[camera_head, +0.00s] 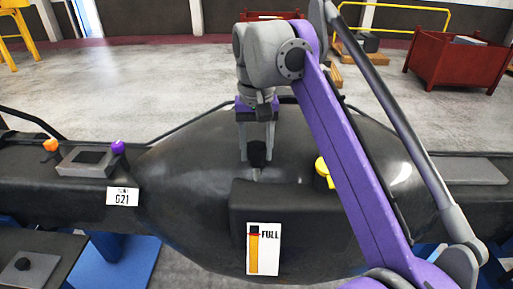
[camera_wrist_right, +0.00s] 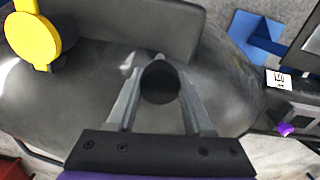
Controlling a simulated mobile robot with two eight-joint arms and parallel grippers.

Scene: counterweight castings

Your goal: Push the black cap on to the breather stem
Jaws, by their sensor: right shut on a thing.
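The black cap (camera_head: 257,152) is held between the fingers of my right gripper (camera_head: 257,150), above the dark casting (camera_head: 190,155). In the right wrist view the cap (camera_wrist_right: 160,84) shows as a dark round top between the two fingertips (camera_wrist_right: 158,92). A small pale piece, likely the breather stem (camera_head: 256,173), shows just below the cap in the head view. A pale bit also shows beside the cap in the wrist view (camera_wrist_right: 128,64). Whether cap and stem touch I cannot tell. My left gripper is not in view.
A yellow cap or handle (camera_head: 324,172) stands right of the gripper. A raised block with a FULL gauge label (camera_head: 263,249) lies in front. Orange (camera_head: 51,145) and purple (camera_head: 118,147) knobs and a G21 tag (camera_head: 122,197) are at left. A red bin (camera_head: 455,65) stands behind.

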